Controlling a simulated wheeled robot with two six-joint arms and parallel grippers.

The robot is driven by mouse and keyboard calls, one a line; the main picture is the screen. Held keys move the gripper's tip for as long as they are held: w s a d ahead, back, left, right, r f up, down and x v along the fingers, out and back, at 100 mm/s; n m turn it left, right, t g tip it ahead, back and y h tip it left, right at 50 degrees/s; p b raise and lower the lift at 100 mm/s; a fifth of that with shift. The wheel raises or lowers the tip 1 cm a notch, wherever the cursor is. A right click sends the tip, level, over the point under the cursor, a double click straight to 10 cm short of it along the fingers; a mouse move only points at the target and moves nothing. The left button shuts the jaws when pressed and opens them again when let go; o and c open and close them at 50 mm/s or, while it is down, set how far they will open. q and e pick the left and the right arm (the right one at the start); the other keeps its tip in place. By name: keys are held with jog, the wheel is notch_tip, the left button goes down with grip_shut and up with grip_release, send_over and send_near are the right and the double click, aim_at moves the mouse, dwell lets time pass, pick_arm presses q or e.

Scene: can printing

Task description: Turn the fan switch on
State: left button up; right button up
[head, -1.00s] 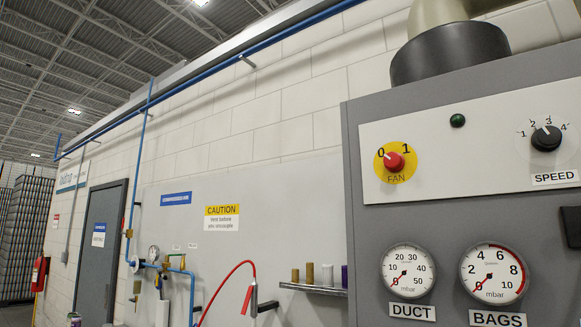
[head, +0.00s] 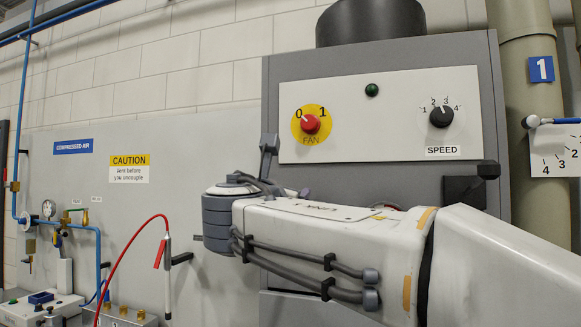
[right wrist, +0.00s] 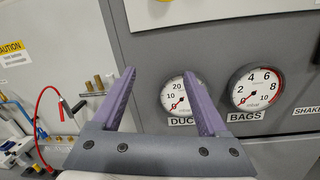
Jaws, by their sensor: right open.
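The fan switch is a red knob (head: 310,123) on a yellow disc marked 0 and 1, on a white panel (head: 400,90) of the grey cabinet. Its white mark points up-left, toward 0. My right arm crosses the head view in front of the cabinet, below the switch, and the gripper jaws are mostly hidden there. In the right wrist view my right gripper (right wrist: 159,76) has its purple fingers wide apart and empty, in front of the cabinet. Only a yellow sliver of the disc (right wrist: 165,1) shows at the top edge. My left gripper is out of view.
A black speed knob (head: 441,117) and a green lamp (head: 371,90) share the panel. The duct gauge (right wrist: 174,95) and bags gauge (right wrist: 256,89) are below. A red hose (head: 133,250) hangs on the wall to the left. A thick pipe (head: 530,130) stands right.

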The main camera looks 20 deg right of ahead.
aim_at(308, 124)
notch_tip(308, 124, up, 11)
jog(key=s+d+n+t+h+p, duration=0.1)
jog(key=d+n+t+h, duration=0.1)
jog(key=h, duration=0.1)
jog(key=p+x, duration=0.5)
jog(key=x, duration=0.3)
jog(key=shift+w+a, duration=0.1)
jog(key=shift+w+d+p, duration=0.3)
jog(key=shift+w, duration=0.2)
jog(key=c, duration=1.2)
